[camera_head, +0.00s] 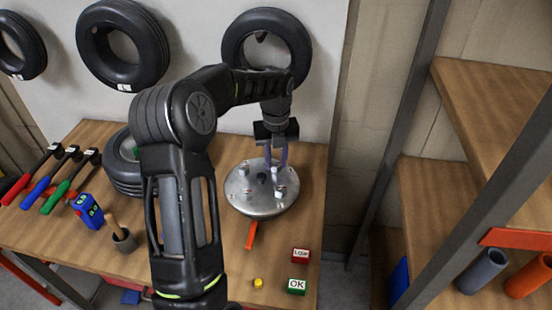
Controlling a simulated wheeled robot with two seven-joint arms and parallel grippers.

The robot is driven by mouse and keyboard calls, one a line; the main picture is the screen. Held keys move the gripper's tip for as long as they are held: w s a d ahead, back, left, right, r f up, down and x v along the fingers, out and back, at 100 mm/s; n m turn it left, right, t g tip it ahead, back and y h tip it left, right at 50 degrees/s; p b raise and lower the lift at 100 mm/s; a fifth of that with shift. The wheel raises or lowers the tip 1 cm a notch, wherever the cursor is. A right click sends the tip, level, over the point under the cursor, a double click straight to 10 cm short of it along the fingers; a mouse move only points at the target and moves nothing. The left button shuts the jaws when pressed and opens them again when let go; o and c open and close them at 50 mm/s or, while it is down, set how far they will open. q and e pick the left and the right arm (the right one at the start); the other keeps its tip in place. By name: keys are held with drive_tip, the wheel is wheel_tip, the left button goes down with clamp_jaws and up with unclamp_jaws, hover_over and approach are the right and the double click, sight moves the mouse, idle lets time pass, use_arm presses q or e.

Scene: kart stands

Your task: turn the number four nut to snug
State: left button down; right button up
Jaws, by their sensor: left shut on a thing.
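A round silver hub plate (246,202) lies on the wooden bench with several studs or nuts on its top. My left gripper (277,180) points down over the right part of the plate, with its fingers closed around a small pale nut (279,191) near the plate's right edge. Whether this is the number four nut cannot be read. An orange handle (251,236) sticks out below the plate. My right gripper is not in view.
Tools with red, blue and green handles (60,196), a blue gauge (88,210), a cup (124,240) and a tyre (118,172) stand left on the bench (290,235). A red "LOW" block (301,256), a green "OK" block (297,285) and a yellow piece (258,282) lie in front. Shelves (430,205) stand right.

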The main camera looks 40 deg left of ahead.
sight(276, 164)
use_arm(q)
drive_tip(key=shift+m, duration=0.3)
drive_tip(key=c, duration=1.1)
unclamp_jaws()
wheel_tip(276, 164, up, 8)
drive_tip(key=shift+f+b, duration=0.1)
drive_tip(key=shift+b, duration=0.6)
